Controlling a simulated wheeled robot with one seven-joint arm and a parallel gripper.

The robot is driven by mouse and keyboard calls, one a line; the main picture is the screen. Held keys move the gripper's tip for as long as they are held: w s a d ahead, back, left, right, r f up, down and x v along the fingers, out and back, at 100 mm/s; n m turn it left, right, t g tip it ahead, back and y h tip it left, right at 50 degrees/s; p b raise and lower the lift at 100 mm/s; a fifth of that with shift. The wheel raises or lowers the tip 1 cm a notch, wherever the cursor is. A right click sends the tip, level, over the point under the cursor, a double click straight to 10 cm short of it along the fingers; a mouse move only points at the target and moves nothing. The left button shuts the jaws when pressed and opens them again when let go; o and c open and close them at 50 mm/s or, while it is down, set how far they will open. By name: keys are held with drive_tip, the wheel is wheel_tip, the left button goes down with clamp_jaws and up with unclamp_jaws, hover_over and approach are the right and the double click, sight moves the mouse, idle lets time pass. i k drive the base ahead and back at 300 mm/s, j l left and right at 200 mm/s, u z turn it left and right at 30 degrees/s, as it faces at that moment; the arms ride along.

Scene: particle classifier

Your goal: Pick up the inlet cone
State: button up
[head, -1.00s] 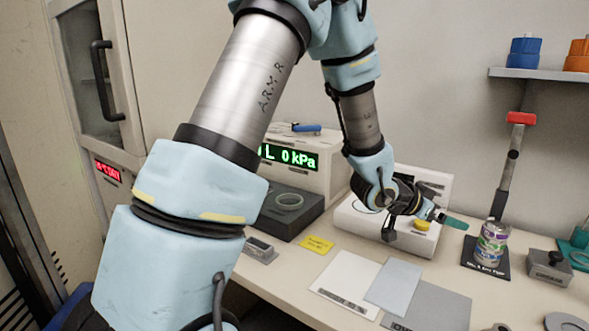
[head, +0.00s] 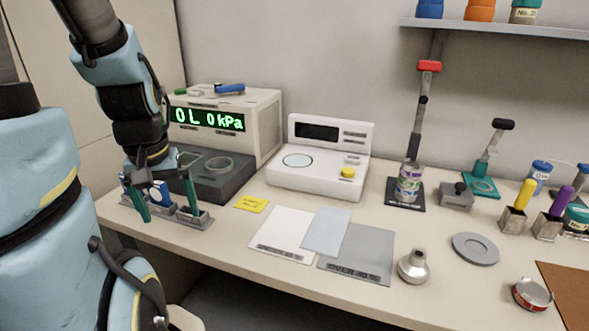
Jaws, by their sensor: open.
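A small silvery metal piece with a round flared base and a narrow neck (head: 413,267) stands on the bench at the front, right of the grey sheet; it looks like the inlet cone. My gripper (head: 166,212) is at the left of the bench, far from it. Its two green fingers point down and are spread apart. They are at a low grey holder (head: 196,219), and a blue and white piece (head: 160,192) shows between them. I cannot tell whether the fingers touch it.
White and grey sheets (head: 372,268) lie mid-bench. A white device with a yellow knob (head: 320,180) and a pressure display box (head: 262,110) stand behind. A can (head: 409,183), grey ring (head: 475,249), red-rimmed tin (head: 531,294) and brown mat (head: 570,290) are to the right.

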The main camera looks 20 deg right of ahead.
sight(414, 268)
drive_tip(key=k+l+u, duration=0.2)
drive_tip(key=u, duration=0.25)
drive_tip(key=k+l+u, duration=0.1)
drive_tip(key=u, duration=0.35)
drive_tip(key=k+u, duration=0.3)
drive_tip(key=k, duration=1.2)
